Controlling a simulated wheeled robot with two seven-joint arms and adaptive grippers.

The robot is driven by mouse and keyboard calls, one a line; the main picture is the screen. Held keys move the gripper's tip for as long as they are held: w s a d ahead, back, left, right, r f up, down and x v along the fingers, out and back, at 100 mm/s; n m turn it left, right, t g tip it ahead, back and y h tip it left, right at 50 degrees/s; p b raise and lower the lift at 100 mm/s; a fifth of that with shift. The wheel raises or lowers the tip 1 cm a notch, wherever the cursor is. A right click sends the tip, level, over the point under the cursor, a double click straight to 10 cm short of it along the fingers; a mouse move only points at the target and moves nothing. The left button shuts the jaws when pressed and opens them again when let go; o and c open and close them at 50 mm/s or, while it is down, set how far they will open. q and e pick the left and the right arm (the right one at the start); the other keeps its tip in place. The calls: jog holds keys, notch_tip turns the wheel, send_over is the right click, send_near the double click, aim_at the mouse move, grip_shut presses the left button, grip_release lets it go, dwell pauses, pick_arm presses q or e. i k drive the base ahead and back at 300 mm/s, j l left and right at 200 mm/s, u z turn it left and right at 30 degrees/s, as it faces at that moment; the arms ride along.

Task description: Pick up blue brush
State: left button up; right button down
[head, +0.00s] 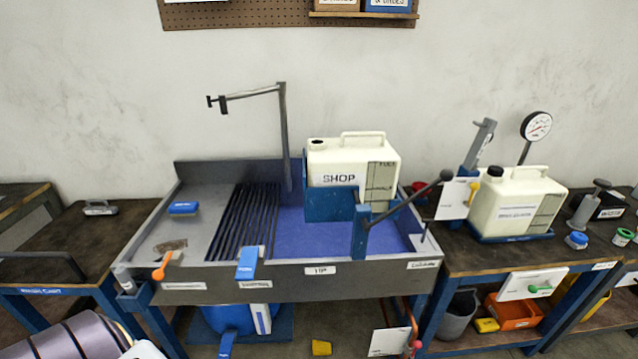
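A small blue block-shaped brush (183,208) with a pale edge lies on the grey left drainboard of the wash sink (220,292), near its back left. A longer blue piece (247,262) stands at the sink's front rim, over the end of the dark slats; I cannot tell whether it is also a brush. Neither of my grippers shows in the head view, and nothing touches the blue brush.
A cream "SHOP" jug (330,166) sits in a blue holder at the sink's back. A dark lever (415,195) and a tall grey post (284,140) rise from the sink. An orange-handled tool (161,266) lies at the front left rim. The drainboard around the brush is mostly clear.

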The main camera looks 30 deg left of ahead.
aim_at(185, 209)
jog(key=u, duration=1.5)
